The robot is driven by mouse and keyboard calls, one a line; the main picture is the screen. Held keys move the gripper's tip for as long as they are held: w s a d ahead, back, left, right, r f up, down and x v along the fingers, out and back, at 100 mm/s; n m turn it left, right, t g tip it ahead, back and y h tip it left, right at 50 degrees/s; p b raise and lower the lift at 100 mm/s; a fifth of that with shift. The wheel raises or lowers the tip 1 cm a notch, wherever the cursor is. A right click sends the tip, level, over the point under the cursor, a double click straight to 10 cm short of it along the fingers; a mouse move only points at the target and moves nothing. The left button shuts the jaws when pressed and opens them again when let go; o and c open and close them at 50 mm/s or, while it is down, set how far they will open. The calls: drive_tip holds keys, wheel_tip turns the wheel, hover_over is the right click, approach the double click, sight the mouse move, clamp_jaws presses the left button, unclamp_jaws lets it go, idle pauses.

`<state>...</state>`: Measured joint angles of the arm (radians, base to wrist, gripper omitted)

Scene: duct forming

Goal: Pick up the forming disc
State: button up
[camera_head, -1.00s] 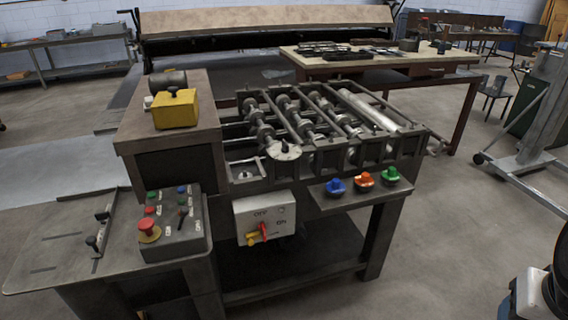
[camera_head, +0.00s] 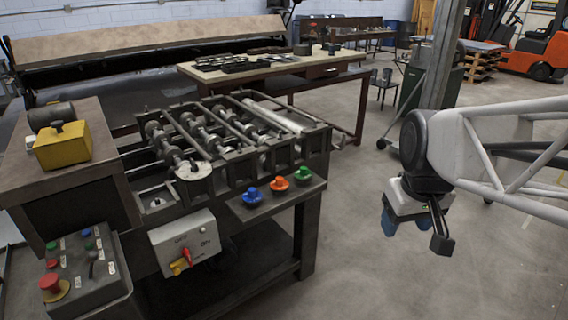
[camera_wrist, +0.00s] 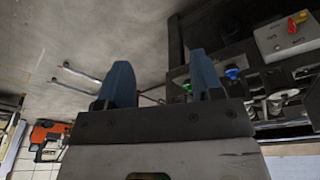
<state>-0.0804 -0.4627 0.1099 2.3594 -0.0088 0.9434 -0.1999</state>
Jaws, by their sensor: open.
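Three small knobbed discs sit in a row on the front shelf of the forming machine: a blue disc (camera_head: 253,197), an orange disc (camera_head: 278,184) and a green disc (camera_head: 303,174). I cannot tell which one the task means. My gripper (camera_head: 391,221) is to the right of the shelf, apart from the discs, with blue fingers pointing down. In the wrist view my gripper (camera_wrist: 162,80) is open with nothing between its fingers. The blue disc (camera_wrist: 233,73) and green disc (camera_wrist: 187,87) show around the right finger there; the orange disc is hidden.
The roller machine (camera_head: 220,145) stands behind the shelf (camera_head: 240,210). A switch box (camera_head: 186,243) is on its front, and a yellow block (camera_head: 62,146) sits on the cabinet at left. A control box (camera_head: 75,275) is at lower left. The floor under my arm is clear.

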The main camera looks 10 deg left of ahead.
drive_tip(key=w+a+n, duration=0.4)
drive_tip(key=w+a, duration=0.3)
drive_tip(key=w, duration=0.6)
drive_tip(key=n+g, duration=0.2)
drive_tip(key=n, duration=1)
hover_over(252, 189)
drive_tip(key=f, duration=1.8)
drive_tip(key=shift+s+d, duration=0.2)
drive_tip(key=shift+d, duration=0.1)
drive_tip(key=shift+w+a+f+n, duration=0.2)
drive_tip(key=shift+a+f+n, duration=0.1)
drive_tip(key=shift+a+f, duration=0.1)
drive_tip(key=shift+f, duration=0.1)
drive_tip(key=shift+f, duration=1.15)
drive_tip(key=shift+f, duration=0.15)
